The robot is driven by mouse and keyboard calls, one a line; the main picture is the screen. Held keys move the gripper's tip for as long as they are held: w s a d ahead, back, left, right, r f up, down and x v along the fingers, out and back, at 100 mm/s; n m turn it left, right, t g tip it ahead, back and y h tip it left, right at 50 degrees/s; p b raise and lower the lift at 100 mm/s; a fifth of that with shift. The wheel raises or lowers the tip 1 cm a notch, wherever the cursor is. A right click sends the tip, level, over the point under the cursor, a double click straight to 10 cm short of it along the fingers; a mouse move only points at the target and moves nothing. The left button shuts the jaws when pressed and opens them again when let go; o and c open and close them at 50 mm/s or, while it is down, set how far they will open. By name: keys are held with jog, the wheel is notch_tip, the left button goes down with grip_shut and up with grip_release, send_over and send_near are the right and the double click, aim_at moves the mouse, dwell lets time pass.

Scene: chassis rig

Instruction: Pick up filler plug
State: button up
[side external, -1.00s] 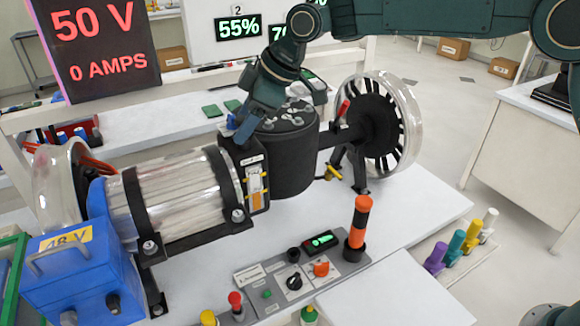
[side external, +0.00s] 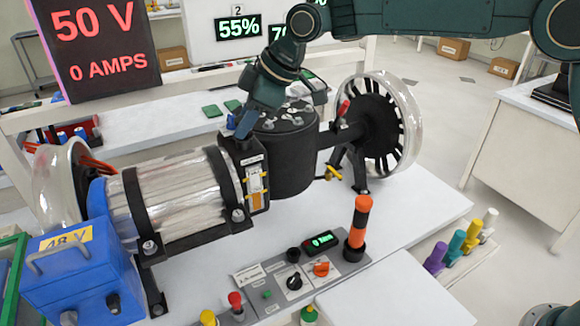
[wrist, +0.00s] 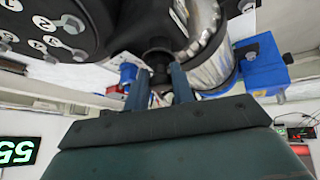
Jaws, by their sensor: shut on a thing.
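The filler plug (wrist: 158,62) is a dark, round-headed piece between my two fingertips in the wrist view. My gripper (wrist: 159,78) is shut on it from both sides. In the side view my gripper (side external: 242,130) points down at the top of the black housing (side external: 243,157), between the clear cylinder (side external: 180,190) and the black drum (side external: 283,160). The plug is hidden by the fingers there. I cannot tell whether it is clear of its hole.
A spoked wheel (side external: 378,130) under a clear cover stands farther right. The white bench front right (side external: 395,290) is clear.

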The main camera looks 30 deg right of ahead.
jog(key=shift+w+r, duration=0.1)
jog(key=shift+r, duration=4.9)
